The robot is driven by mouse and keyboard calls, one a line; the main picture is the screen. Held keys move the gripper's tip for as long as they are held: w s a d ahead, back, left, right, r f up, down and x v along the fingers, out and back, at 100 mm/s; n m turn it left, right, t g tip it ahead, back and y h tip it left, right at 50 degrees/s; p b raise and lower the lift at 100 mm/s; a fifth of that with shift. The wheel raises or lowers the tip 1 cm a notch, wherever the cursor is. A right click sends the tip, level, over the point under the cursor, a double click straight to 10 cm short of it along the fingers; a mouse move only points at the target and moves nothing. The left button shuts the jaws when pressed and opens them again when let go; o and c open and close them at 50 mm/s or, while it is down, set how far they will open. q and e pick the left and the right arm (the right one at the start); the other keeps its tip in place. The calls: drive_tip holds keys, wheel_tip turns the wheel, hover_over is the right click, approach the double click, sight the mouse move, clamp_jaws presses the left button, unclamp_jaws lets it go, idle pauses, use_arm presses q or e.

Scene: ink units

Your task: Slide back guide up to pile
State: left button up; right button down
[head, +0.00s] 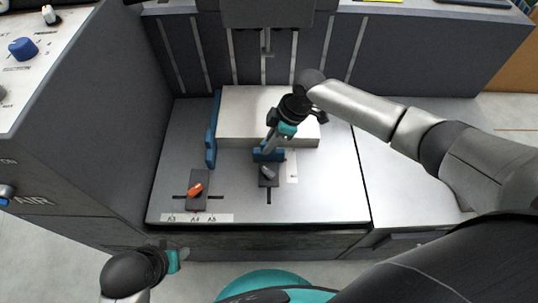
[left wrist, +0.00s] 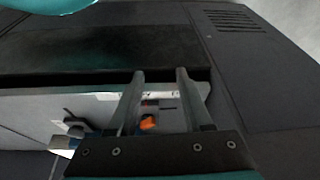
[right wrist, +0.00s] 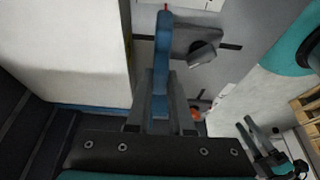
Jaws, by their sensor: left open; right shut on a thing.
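The pile (head: 250,110), a thick white block of sheets, lies on the grey metal table. The blue back guide (head: 259,155) stands at its near side; its grey lever (head: 268,172) sits on a dark slotted plate. My right gripper (head: 268,147) is shut on the back guide from above. In the right wrist view the back guide (right wrist: 163,40) is between the fingers, with a narrow grey gap to the pile (right wrist: 70,50). My left gripper (head: 180,254) is open and empty, off the table's near edge.
A taller blue side guide (head: 211,138) stands at the pile's left. An orange lever (head: 195,189) sits on its dark plate above a size label strip (head: 220,218). Dark machine walls enclose the left and back; the table's near right is bare.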

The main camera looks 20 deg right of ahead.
drive_tip(key=w, duration=0.1)
drive_tip(key=w+d+b, duration=0.1)
drive_tip(key=shift+w+f, duration=0.15)
drive_tip(key=shift+w, duration=0.15)
use_arm(q)
drive_tip(key=shift+t, duration=0.3)
drive_tip(key=shift+r+b, duration=0.4)
drive_tip(key=shift+r, duration=2)
use_arm(e)
drive_tip(key=shift+w, duration=0.45)
drive_tip(key=c, duration=0.8)
unclamp_jaws()
drive_tip(key=shift+r, duration=0.3)
use_arm(q)
drive_tip(key=s+f+g+p, duration=0.1)
drive_tip(key=s+f+p, duration=0.1)
drive_tip(key=f, duration=0.5)
drive_tip(key=s+a+f+g+p, duration=0.1)
drive_tip(key=s+f+p, duration=0.1)
drive_tip(key=f+p, duration=0.3)
drive_tip(key=shift+s+a+f, duration=0.2)
drive_tip(key=shift+f, duration=1.2)
use_arm(e)
drive_tip(key=v, duration=1.5)
drive_tip(key=shift+d, duration=0.15)
